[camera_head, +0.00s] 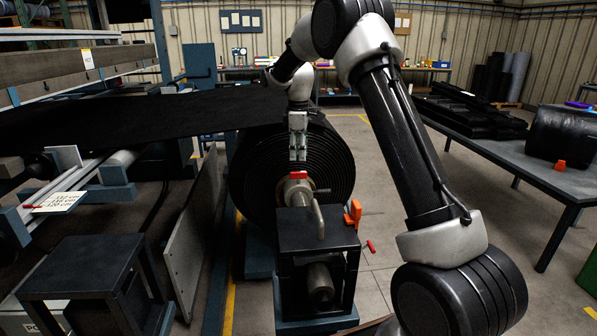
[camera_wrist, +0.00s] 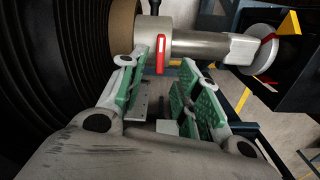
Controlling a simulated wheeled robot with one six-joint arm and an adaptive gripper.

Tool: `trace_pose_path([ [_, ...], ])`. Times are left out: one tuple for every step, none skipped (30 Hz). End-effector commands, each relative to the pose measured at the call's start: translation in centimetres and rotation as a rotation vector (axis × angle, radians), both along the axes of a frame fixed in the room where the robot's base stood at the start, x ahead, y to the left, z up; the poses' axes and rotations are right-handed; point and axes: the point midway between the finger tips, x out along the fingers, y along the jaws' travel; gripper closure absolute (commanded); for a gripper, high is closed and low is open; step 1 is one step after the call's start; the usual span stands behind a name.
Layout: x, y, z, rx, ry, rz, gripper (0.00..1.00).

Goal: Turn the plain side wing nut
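A silver shaft (camera_wrist: 203,46) sticks out of the core of the black belt roll (camera_head: 330,165). A pale collar on the shaft (camera_wrist: 150,37) carries a red wing with a white stripe (camera_wrist: 160,54), which looks like the wing nut. The red wing also shows in the head view (camera_head: 299,175). My gripper (camera_head: 298,155) points down just above it. In the wrist view my gripper (camera_wrist: 166,72) is open, its green-padded fingers apart on either side of the red wing. I see no clear contact; the exact depth is hard to tell.
A black stand (camera_head: 318,230) supports the shaft's near end. A red-edged disc (camera_wrist: 267,52) sits farther along the shaft.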

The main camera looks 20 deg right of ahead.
Motion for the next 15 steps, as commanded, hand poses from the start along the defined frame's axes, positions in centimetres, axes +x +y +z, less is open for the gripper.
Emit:
trace_pose_path([
  [0.4, 0.0, 0.6, 0.001, -0.009, 0.061, 0.67],
  [0.4, 0.0, 0.6, 0.001, -0.007, 0.097, 0.67],
  [0.2, 0.0, 0.6, -0.001, 0.000, 0.138, 0.67],
  [0.1, 0.0, 0.6, -0.001, 0.002, 0.165, 0.67],
  [0.0, 0.0, 0.5, 0.000, 0.004, 0.187, 0.67],
  [0.0, 0.0, 0.5, -0.001, 0.005, 0.210, 0.67],
  [0.0, 0.0, 0.3, -0.001, 0.005, 0.221, 0.67],
  [0.0, 0.0, 0.1, 0.000, 0.006, 0.229, 0.67],
  [0.0, 0.0, -0.2, 0.000, 0.006, 0.234, 0.67],
  [0.0, 0.0, -0.6, 0.000, 0.006, 0.235, 0.67],
  [0.0, 0.0, -1.0, -0.001, 0.008, 0.235, 0.67],
  [-0.1, 0.0, -1.7, -0.001, 0.008, 0.234, 0.67],
  [-0.1, 0.0, -2.3, -0.001, 0.008, 0.234, 0.67],
  [-0.1, 0.0, -2.8, 0.000, 0.008, 0.233, 0.67],
  [-0.1, 0.0, -3.5, -0.001, 0.008, 0.233, 0.67],
])
